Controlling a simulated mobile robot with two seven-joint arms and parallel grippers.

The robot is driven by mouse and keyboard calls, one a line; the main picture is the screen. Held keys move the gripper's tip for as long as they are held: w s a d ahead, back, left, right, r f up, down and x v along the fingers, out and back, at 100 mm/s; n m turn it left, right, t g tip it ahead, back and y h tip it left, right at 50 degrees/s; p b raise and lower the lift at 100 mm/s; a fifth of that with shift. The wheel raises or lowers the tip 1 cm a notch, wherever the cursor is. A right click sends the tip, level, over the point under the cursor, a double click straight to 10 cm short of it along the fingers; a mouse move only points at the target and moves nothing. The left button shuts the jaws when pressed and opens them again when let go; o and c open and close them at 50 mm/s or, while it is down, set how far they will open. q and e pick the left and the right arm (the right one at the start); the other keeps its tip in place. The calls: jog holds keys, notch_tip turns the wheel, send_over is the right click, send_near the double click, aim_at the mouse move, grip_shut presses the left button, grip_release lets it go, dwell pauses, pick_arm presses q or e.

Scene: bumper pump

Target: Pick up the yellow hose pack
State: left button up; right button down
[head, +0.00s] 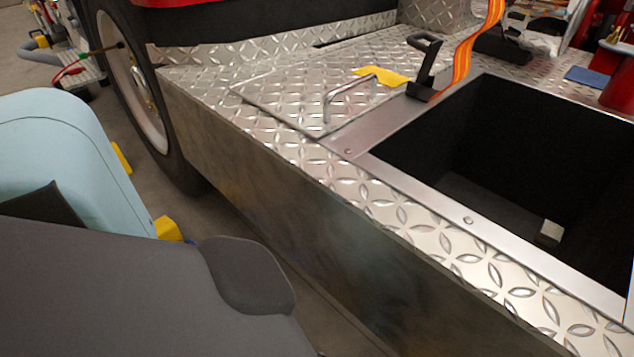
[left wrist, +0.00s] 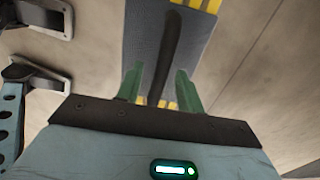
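In the left wrist view a pack with a grey top (left wrist: 151,45), yellow edges and a black strap or handle (left wrist: 178,48) along its middle lies beyond my left gripper (left wrist: 158,82). The two green fingers are apart, and the black strap runs between them with gaps on both sides. Whether it sits between the fingers or below them I cannot tell. In the head view, yellow parts (head: 168,229) show low behind my light-blue arm link; they may belong to this pack, whose rest is hidden there. My left gripper is hidden in the head view, and my right gripper is not in view.
A diamond-plate bumper (head: 220,90) has an open dark compartment (head: 510,130) with a small block inside. A lid with a metal handle (head: 350,93), a yellow sheet (head: 383,75) and an orange strap (head: 465,55) are on it. A truck wheel (head: 130,75) stands behind.

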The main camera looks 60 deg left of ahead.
pick_arm(q)
jog(key=shift+f, duration=0.8)
jog(key=shift+r, duration=0.1)
grip_shut()
dwell(0.6)
jog(key=shift+w, duration=0.1)
